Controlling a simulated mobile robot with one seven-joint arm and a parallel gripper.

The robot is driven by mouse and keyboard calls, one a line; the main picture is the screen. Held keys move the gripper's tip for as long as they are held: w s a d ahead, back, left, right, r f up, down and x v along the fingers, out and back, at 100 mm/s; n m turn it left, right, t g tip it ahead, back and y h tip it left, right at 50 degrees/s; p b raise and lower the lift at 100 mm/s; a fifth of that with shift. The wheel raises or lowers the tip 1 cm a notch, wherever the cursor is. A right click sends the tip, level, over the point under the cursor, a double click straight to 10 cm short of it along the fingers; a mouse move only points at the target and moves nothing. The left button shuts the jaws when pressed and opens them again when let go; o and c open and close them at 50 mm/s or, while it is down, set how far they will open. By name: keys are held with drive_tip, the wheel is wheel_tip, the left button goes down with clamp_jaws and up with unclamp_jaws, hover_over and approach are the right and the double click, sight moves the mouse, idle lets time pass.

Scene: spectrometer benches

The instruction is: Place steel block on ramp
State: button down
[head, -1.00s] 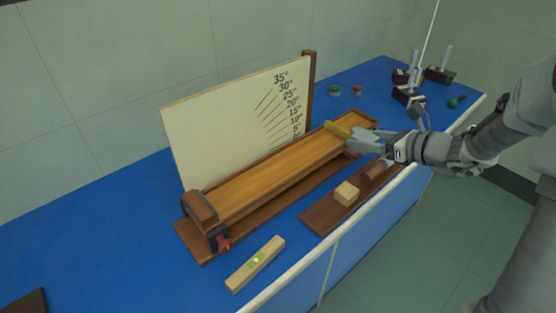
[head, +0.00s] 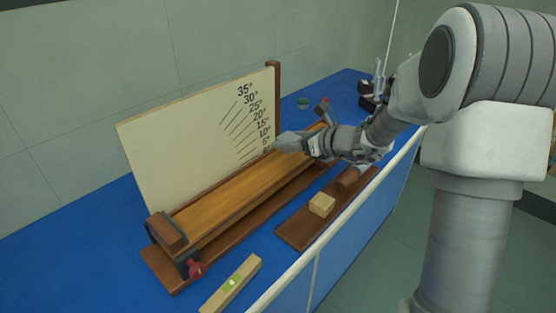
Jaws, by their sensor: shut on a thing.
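The wooden ramp (head: 225,207) runs from a brown end block (head: 167,232) at the near left up to the far right, on a brown base. My gripper (head: 284,143) is over the upper half of the ramp, pointing left toward the angle board. It is shut on a light grey piece (head: 293,142) at its tip, which looks like the steel block. Fingers and piece blend together, so its outline is unclear. I cannot tell whether it touches the ramp.
An angle board (head: 190,130) stands behind the ramp. A pale wooden block (head: 321,204) and a brown cylinder (head: 349,178) sit on a brown tray (head: 300,236) in front. A level (head: 231,284) lies near the bench edge. A red knob (head: 196,268) is at the ramp's near end.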

drive_tip(key=shift+w+a+f, duration=0.25)
drive_tip(key=shift+a+f, duration=0.15)
drive_tip(key=shift+a, duration=0.2)
drive_tip(key=shift+w+a+f, duration=0.2)
drive_tip(key=shift+a+f, duration=0.2)
drive_tip(key=shift+a, duration=0.2)
drive_tip(key=shift+f+b, duration=0.6)
drive_tip(key=shift+f, duration=1.3)
drive_tip(key=shift+f, duration=0.2)
drive_tip(key=shift+c, duration=0.6)
unclamp_jaws()
